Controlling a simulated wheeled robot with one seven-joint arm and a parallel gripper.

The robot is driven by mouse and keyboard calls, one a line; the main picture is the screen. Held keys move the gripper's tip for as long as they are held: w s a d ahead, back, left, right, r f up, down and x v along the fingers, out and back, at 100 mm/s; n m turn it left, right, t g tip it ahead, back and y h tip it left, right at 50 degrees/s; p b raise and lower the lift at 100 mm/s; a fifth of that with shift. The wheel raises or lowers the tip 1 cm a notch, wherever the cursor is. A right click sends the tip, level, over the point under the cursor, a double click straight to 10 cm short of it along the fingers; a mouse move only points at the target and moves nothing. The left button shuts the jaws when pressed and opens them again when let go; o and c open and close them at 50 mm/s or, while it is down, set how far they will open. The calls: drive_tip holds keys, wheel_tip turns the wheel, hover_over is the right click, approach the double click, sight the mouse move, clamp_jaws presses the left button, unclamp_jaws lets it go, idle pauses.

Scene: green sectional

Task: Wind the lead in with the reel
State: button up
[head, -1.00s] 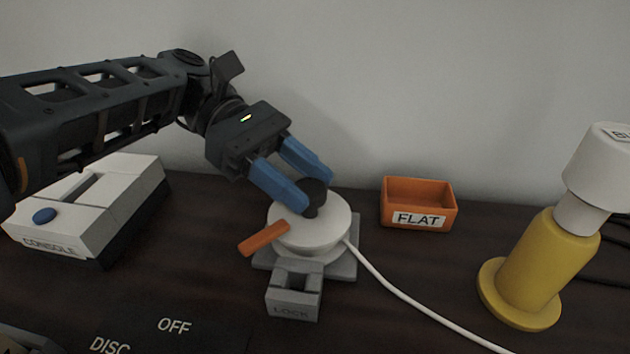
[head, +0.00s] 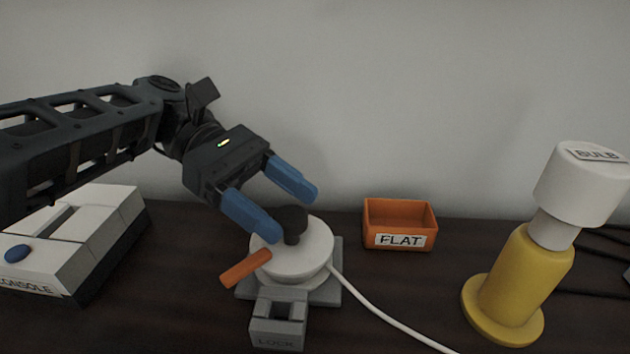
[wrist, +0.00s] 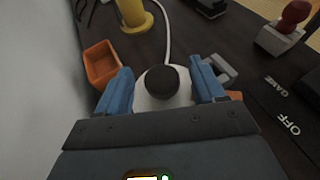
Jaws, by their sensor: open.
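The white round reel (head: 305,258) sits on a grey base plate, with a black knob (head: 292,222) standing on its top and an orange bar (head: 246,268) sticking out at its front left. The white lead (head: 375,313) runs from the reel's right side toward the lower right. My gripper (head: 282,216) is open, its two blue fingers apart around or just above the black knob. In the wrist view the knob (wrist: 162,82) lies between the fingers, with a gap to each. A grey block marked LOCK (head: 278,318) stands in front of the reel.
An orange open box marked FLAT (head: 400,225) stands right of the reel. A yellow lamp stand (head: 512,285) with a white BULB top (head: 580,185) is farther right. A white console (head: 65,245) is at the left. The wall is close behind.

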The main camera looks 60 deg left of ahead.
wheel_tip(320, 180, up, 4)
drive_tip(key=shift+f+p, duration=0.15)
drive_tip(key=shift+p, duration=0.6)
drive_tip(key=w+d+r+p, duration=0.2)
drive_tip(key=d+r, duration=0.4)
drive_tip(key=d, duration=0.5)
drive_tip(key=shift+w+d+r+p, duration=0.15)
drive_tip(key=shift+d+r+p, duration=0.1)
drive_tip(key=shift+p, duration=0.2)
drive_tip(key=shift+c, duration=0.3)
